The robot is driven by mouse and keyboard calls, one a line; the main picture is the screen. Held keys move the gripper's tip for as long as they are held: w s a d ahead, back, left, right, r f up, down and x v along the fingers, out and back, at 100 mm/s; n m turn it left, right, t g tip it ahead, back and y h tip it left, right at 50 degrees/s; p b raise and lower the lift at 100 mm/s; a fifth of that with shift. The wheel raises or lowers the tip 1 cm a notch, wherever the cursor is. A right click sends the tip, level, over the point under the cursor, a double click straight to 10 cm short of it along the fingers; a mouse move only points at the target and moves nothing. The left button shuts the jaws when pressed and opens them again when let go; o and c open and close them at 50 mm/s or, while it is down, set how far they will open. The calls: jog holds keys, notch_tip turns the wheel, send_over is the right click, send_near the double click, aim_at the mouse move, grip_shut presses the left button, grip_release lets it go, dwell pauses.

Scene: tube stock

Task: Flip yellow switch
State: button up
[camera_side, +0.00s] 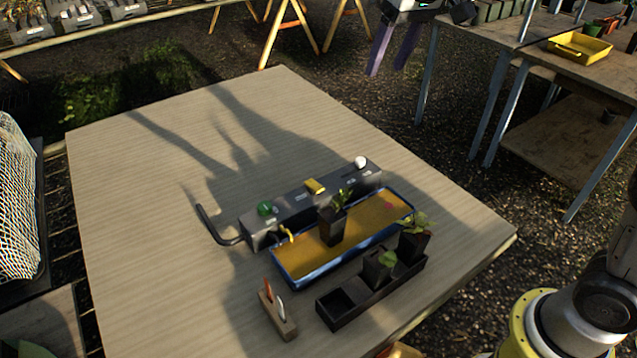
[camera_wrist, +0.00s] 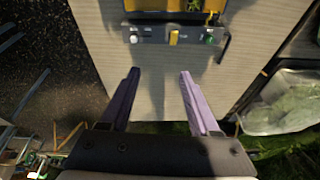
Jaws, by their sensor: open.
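The yellow switch (camera_side: 315,186) sits in the middle of the top of a dark grey control box (camera_side: 290,212) on the wooden table. A green knob (camera_side: 265,208) is toward the box's left end and a white knob (camera_side: 361,162) at its right end. In the wrist view, the yellow switch (camera_wrist: 173,37) is ahead of my gripper (camera_wrist: 159,72), between the white knob and the green knob. My gripper (camera_side: 396,48) has two purple fingers, apart and empty. It hangs high beyond the far table edge in the side view, well clear of the box.
A blue-rimmed tray (camera_side: 300,272) with an orange-brown bed stands against the box, with a potted plant (camera_side: 334,220) in it. A black pot rack (camera_side: 345,312) and a small tool block (camera_side: 277,313) are in front. The table's left half is clear.

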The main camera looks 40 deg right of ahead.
jog(key=w+a+f+g, duration=0.1)
jog(key=w+a+f, duration=0.1)
jog(key=w+f, duration=0.35)
jog(key=g, duration=0.2)
send_over(318, 188)
notch_tip(318, 188, down, 16)
jog(key=r, duration=0.1)
jog(key=shift+n, duration=0.4)
notch_tip(318, 188, down, 14)
jog(key=shift+r, duration=0.15)
grip_shut()
